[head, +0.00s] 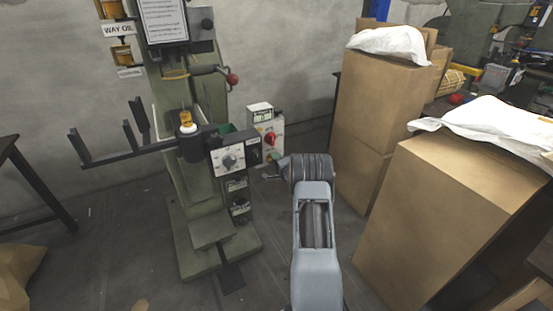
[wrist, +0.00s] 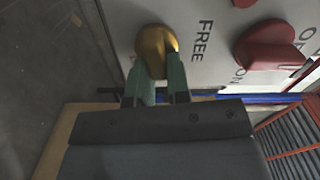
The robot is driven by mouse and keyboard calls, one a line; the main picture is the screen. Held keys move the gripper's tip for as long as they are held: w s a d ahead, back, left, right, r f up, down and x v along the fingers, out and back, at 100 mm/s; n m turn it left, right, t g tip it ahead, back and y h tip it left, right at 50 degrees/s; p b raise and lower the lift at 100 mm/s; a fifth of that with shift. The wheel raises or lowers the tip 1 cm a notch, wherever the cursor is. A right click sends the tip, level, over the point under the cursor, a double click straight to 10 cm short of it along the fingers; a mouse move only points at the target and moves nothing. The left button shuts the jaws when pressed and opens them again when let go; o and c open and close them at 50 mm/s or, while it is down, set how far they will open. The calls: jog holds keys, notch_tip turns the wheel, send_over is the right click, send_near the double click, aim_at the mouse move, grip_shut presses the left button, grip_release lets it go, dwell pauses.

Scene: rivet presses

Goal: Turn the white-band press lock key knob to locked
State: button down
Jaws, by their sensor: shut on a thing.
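The lock key knob (wrist: 155,48) is gold and sits on a pale panel in the wrist view, beside the printed word FREE. My gripper (wrist: 157,75) has its two green fingers shut on the lower part of this knob. The mark that the knob points at cannot be made out. In the head view my gripper (head: 274,166) is at the lower edge of a white control box (head: 279,129) on the right of the green press (head: 205,205); the gold knob cannot be made out there. A white band (head: 188,129) shows on the press.
A red knob (wrist: 268,45) is on the same panel, right of the gold one; it also shows in the head view (head: 270,138). A grey dial (head: 229,161) is on the press front. Tall cardboard boxes (head: 372,110) stand close on the right. A black fork-like bracket (head: 100,158) extends left.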

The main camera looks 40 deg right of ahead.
jog(key=shift+f+m, duration=0.1)
jog(key=shift+m, duration=0.8)
jog(key=c, duration=1.1)
grip_release()
jog(key=shift+s, duration=0.1)
jog(key=s+p, duration=0.1)
jog(key=s, duration=0.3)
jog(key=s+a+p, duration=0.1)
jog(key=s, duration=0.8)
jog(key=shift+s+a+p, duration=0.25)
jog(key=shift+a+p, duration=0.15)
jog(key=shift+f, duration=0.1)
